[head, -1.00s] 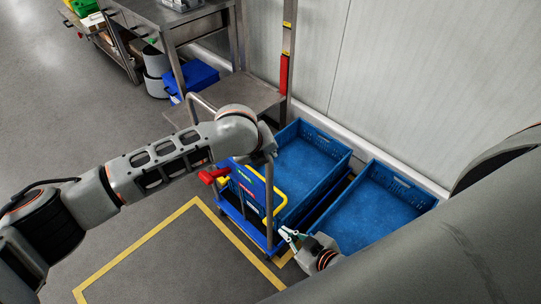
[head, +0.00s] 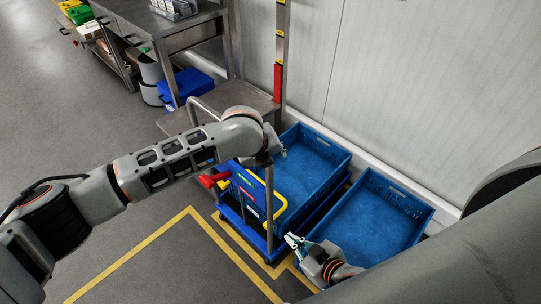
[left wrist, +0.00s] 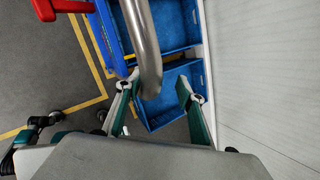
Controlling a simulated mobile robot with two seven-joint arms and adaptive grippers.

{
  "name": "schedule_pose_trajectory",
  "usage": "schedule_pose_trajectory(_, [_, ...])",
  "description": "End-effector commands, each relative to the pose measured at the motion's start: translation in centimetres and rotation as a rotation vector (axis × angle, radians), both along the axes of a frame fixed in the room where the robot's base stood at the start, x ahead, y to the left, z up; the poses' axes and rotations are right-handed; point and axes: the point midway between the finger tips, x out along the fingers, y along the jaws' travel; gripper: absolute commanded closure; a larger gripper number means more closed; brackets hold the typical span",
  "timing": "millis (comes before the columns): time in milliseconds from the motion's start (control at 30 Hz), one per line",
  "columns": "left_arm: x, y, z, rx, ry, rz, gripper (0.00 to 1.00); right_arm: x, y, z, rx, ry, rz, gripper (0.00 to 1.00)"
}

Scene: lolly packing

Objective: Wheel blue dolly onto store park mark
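The blue dolly (head: 230,217) stands on the floor with a blue crate (head: 312,143) on it, a steel push handle (head: 270,205), a yellow rail and a red grip (head: 212,180). My left gripper (head: 278,148) is at the top of the handle. In the left wrist view its parted fingers (left wrist: 158,105) are either side of the steel bar (left wrist: 147,45); contact is unclear. My right gripper (head: 294,241) is low near the dolly's front corner; its finger gap is unclear. Yellow floor lines (head: 130,255) run beside and partly under the dolly; which is the store mark is unclear.
A second blue crate (head: 365,225) stands close to the dolly's right. The pale wall (head: 400,80) is behind both. A steel bench (head: 165,30) and a blue box (head: 190,85) are behind left. The grey floor at left is clear.

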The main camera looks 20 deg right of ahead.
Motion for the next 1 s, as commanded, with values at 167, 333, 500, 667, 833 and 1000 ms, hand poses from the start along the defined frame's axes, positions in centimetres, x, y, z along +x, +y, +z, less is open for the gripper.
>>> schedule_pose_trajectory(167, [0.1, 0.1, -0.1, 0.003, -0.001, 0.001, 0.63, 0.0, -0.1, 0.0, -0.001, 0.000, 0.000, 1.00])
schedule_pose_trajectory(333, [0.1, 0.3, 0.0, 0.005, -0.003, 0.002, 0.63, 0.0, -0.4, -0.1, -0.009, 0.001, 0.002, 1.00])
schedule_pose_trajectory(500, [-0.3, 0.9, 1.3, 0.004, -0.004, 0.002, 0.63, 0.0, -0.3, -0.1, -0.007, 0.000, 0.001, 1.00])
schedule_pose_trajectory(667, [-1.4, 2.0, 4.0, 0.003, -0.006, -0.001, 0.63, 0.0, -0.3, -0.1, -0.006, 0.000, 0.001, 1.00])
schedule_pose_trajectory(833, [-2.6, 3.4, 6.9, 0.004, -0.006, 0.000, 0.63, 0.0, -0.2, -0.1, -0.005, 0.000, 0.000, 1.00])
schedule_pose_trajectory(1000, [-3.6, 4.3, 9.1, 0.002, -0.003, 0.000, 0.63, 0.0, -0.2, -0.1, -0.005, 0.000, 0.000, 1.00])
